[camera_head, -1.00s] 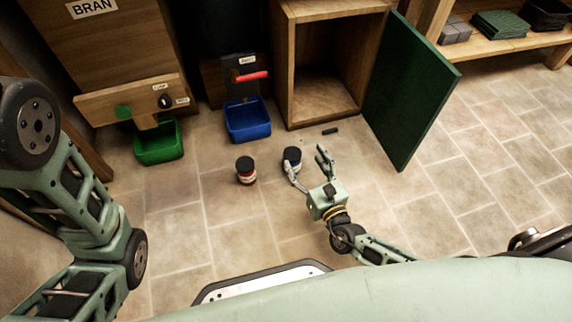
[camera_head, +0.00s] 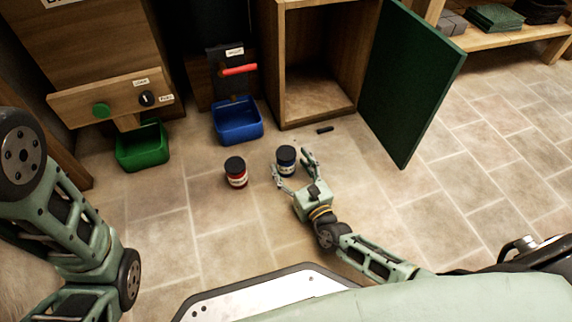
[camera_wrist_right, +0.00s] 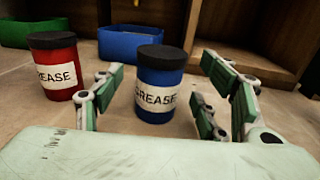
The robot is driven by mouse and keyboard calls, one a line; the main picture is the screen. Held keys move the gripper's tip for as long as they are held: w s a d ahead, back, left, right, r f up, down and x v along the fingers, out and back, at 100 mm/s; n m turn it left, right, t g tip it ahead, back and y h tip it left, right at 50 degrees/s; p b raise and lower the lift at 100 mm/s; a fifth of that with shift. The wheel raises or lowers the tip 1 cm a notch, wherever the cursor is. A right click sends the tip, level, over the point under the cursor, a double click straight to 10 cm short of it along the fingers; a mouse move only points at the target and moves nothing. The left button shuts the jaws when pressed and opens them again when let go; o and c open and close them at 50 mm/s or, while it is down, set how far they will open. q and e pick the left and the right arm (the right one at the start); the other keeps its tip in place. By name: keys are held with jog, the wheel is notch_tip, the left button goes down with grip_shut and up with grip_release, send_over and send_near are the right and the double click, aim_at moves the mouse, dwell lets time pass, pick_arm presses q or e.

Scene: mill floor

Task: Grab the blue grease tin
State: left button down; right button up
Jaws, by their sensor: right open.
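The blue grease tin (camera_head: 286,160) stands upright on the tiled floor, with a black lid and a white label. My right gripper (camera_head: 290,166) is open, with one finger on each side of the tin. In the right wrist view, the blue tin (camera_wrist_right: 157,82) stands between the spread fingers of the right gripper (camera_wrist_right: 158,88), and gaps show on both sides. The palm is apart from the tin. My left arm shows at the left, but its gripper is out of the picture.
A red grease tin (camera_head: 236,172) stands just left of the right gripper. A blue bin (camera_head: 238,122) and a green bin (camera_head: 142,148) stand behind. An open wooden cabinet (camera_head: 316,100) with a green door (camera_head: 412,85) is beyond. A small dark piece (camera_head: 325,129) lies before it. Floor at right is clear.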

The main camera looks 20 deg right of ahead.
aim_at(291, 165)
jog(key=w, duration=0.1)
jog(key=w+b, duration=0.1)
jog(key=w, duration=0.1)
jog(key=shift+w+a, duration=0.1)
jog(key=shift+a, duration=0.2)
jog(key=shift+c, duration=0.3)
jog(key=c, duration=1.5)
